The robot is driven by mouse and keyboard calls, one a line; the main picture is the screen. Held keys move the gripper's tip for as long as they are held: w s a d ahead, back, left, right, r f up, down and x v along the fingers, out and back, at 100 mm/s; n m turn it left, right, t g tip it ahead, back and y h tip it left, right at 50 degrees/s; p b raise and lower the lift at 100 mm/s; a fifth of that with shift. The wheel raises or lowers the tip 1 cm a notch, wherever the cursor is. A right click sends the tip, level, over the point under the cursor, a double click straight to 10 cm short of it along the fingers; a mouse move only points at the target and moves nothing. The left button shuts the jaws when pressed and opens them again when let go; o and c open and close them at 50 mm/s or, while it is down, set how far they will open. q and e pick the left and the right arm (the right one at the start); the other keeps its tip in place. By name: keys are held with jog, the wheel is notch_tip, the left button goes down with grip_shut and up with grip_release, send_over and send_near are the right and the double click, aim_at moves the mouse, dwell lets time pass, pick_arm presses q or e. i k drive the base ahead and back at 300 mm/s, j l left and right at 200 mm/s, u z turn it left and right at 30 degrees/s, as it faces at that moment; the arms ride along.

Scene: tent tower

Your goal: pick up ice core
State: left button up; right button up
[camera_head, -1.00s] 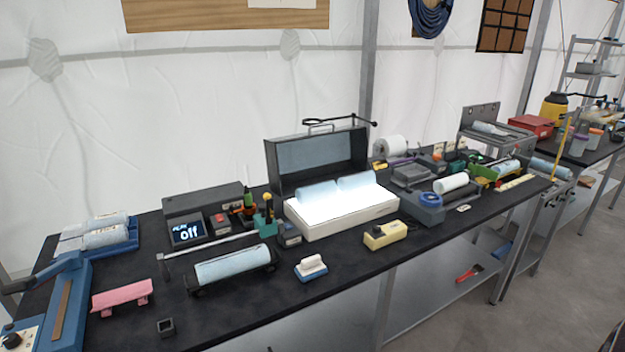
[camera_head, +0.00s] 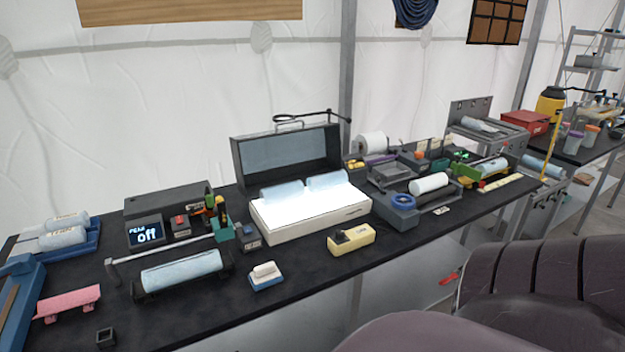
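Pale blue ice core pieces show in several places on the long black table. One ice core (camera_head: 181,271) lies in a black cradle at the front left. Two more ice core pieces (camera_head: 304,186) lie end to end on the glowing white light box (camera_head: 318,228) with a dark raised lid. Others sit in a blue tray (camera_head: 90,244) at the far left. Another pale core (camera_head: 492,166) rests in a green and yellow holder toward the right. I cannot tell which one the task means. Neither of my grippers is in view.
Dark rounded shapes (camera_head: 548,290), perhaps seat backs, fill the lower right. The table's front strip (camera_head: 310,283) is mostly bare.

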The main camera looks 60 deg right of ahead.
aim_at(332, 178)
jog(key=k+l+u, duration=0.2)
jog(key=l, duration=0.2)
jog(key=k+l+u, duration=0.25)
jog(key=l, duration=0.15)
jog(key=k+l+u, duration=0.1)
jog(key=k+l, duration=0.2)
jog(key=l, duration=0.2)
jog(key=k+l+u, duration=0.1)
jog(key=k+l, duration=0.25)
jog(key=l, duration=0.15)
jog(key=k+l, duration=0.3)
jog(key=l, duration=0.15)
jog(key=u, duration=0.05)
